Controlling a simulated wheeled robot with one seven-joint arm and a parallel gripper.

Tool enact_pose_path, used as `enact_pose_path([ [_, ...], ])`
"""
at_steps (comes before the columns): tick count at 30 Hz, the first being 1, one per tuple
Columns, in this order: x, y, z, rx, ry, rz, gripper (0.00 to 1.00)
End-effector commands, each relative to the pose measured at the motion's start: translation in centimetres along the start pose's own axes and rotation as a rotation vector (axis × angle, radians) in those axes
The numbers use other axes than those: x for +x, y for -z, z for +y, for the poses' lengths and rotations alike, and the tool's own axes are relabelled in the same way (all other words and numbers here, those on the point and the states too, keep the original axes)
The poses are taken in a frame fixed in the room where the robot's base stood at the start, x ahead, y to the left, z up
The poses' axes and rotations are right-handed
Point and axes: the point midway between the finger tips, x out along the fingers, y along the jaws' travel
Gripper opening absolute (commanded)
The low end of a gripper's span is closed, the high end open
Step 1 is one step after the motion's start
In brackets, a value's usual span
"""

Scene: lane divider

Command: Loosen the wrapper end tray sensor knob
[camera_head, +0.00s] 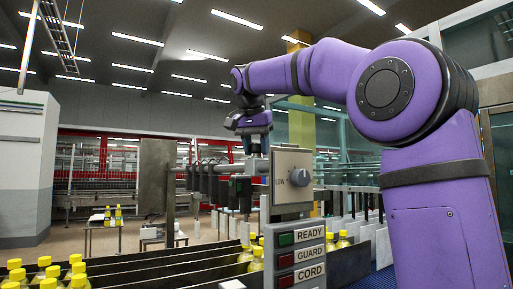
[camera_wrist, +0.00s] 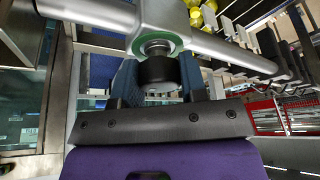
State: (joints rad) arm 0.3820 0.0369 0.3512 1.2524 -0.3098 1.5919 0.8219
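A black round knob (camera_wrist: 158,70) with a green ring around its stem is on a silver bar in the wrist view. My gripper (camera_wrist: 158,84) is at this knob, with one blue-grey finger on each side of it. Whether the fingers touch the knob I cannot tell. In the head view my gripper (camera_head: 254,148) points down beside a grey control panel, above the silver rail and its clamps. The black knob itself is not clear to me there.
The grey panel (camera_head: 291,160) has a dial (camera_head: 300,177) marked LOW and stands close to my gripper. Below it is a sign column (camera_head: 301,256) reading READY, GUARD and CORD. Yellow-capped bottles (camera_head: 77,268) stand between dark lane dividers (camera_head: 150,262).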

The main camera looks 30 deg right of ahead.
Motion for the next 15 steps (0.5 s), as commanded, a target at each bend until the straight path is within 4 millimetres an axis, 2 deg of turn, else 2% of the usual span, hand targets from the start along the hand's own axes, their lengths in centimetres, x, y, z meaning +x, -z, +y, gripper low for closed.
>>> enact_pose_path([
  [8,-0.04,-0.03,-0.02,-0.021,0.009,0.0,0.15],
  [15,-0.1,-0.04,-0.01,-0.123,0.053,0.0,0.15],
])
